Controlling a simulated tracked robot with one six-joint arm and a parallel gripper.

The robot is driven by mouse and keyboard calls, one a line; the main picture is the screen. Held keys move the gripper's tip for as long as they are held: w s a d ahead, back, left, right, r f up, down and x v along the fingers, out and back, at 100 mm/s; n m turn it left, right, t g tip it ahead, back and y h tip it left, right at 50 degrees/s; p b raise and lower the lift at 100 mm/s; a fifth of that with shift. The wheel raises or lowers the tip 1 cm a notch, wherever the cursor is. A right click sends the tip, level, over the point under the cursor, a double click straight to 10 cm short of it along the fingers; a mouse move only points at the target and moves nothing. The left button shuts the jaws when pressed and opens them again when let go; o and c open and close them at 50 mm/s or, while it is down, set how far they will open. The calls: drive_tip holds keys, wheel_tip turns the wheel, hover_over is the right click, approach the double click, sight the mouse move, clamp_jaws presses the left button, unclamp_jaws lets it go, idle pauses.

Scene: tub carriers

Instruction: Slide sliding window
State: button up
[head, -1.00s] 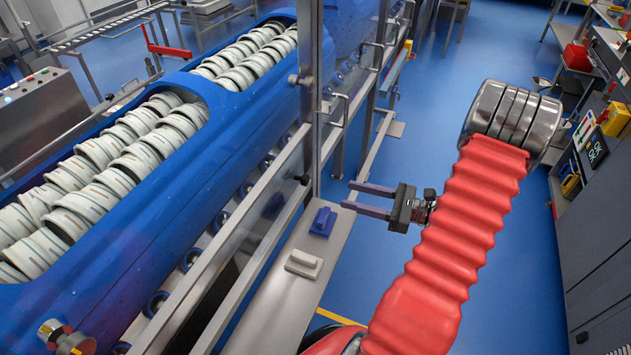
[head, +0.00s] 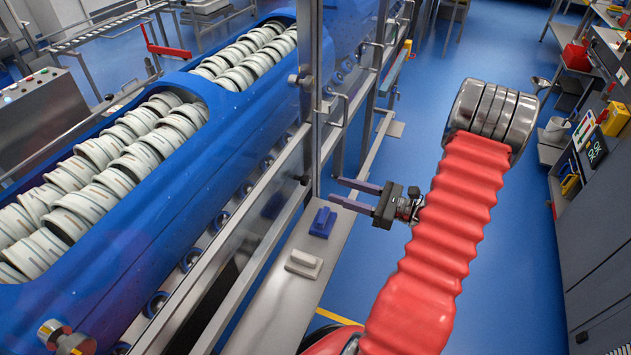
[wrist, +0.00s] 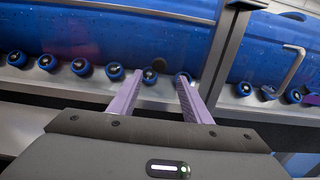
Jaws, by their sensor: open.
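The sliding window is a clear pane in a grey metal frame (head: 316,140) along the near side of the blue tub carrier machine. A bent metal bar handle (head: 344,110) stands out just right of the tall post; a bar handle also shows at the right of the wrist view (wrist: 292,68). My gripper (head: 336,190) is open and empty, its two purple fingers pointing left at the frame, lower than the handle. In the wrist view my gripper (wrist: 160,76) faces the lower glass near an upright post (wrist: 224,60), with the handle off to its right. I see no contact with the handle.
A metal ledge (head: 290,300) below the frame carries a blue block (head: 323,222) and a pale block (head: 304,264). Blue rollers (wrist: 83,67) line the machine's lower edge.

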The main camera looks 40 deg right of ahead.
sight(308, 180)
drive_tip(key=x, duration=0.9)
drive_tip(key=shift+c, duration=0.4)
clamp_jaws()
